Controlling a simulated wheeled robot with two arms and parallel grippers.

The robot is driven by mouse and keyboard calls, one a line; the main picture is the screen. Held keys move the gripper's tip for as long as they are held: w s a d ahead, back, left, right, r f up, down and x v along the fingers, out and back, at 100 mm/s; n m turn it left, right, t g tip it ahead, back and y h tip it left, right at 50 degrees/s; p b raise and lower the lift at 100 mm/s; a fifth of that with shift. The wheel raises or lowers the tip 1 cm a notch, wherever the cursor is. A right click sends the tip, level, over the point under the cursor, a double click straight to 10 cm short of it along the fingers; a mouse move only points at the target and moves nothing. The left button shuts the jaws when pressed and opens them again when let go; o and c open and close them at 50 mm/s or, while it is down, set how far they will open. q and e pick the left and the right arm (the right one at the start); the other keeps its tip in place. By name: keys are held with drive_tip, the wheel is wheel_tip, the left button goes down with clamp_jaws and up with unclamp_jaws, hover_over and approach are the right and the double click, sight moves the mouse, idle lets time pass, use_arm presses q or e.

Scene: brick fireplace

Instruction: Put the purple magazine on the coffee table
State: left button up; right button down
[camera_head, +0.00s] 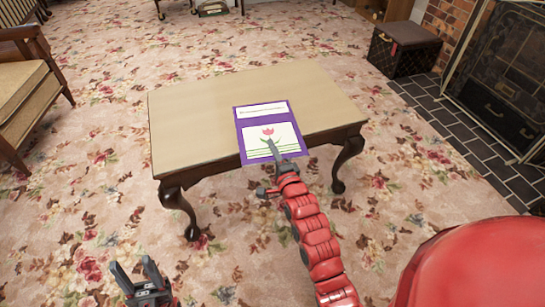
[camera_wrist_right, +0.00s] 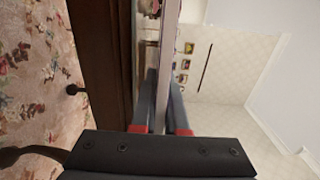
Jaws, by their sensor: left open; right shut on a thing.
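The purple magazine (camera_head: 267,113), with a white title strip and a tulip picture, is over the front edge of the coffee table (camera_head: 195,115). Its near part overhangs the edge. My right gripper (camera_head: 275,153) is shut on its near edge. In the right wrist view the magazine (camera_wrist_right: 169,50) is a thin edge-on strip between the fingers (camera_wrist_right: 166,105), beside the dark table side (camera_wrist_right: 100,50). A narrow gap seems to show between them, but I cannot tell whether the far end touches the tabletop. My left gripper (camera_head: 138,278) is open and empty, low in front of the table.
The rest of the tabletop is bare. A wooden armchair (camera_head: 25,90) stands at the left. A dark storage box (camera_head: 402,48) and the fireplace screen (camera_head: 505,75) are at the right. Floral carpet around the table is clear.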

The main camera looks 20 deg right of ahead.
wheel_tip(320, 180, down, 3)
drive_tip(key=shift+r, duration=0.2)
drive_tip(key=shift+b, duration=0.3)
drive_tip(key=c, duration=1.4)
unclamp_jaws()
drive_tip(key=shift+f, duration=0.2)
drive_tip(key=o, duration=0.5)
drive_tip(key=shift+c, duration=0.2)
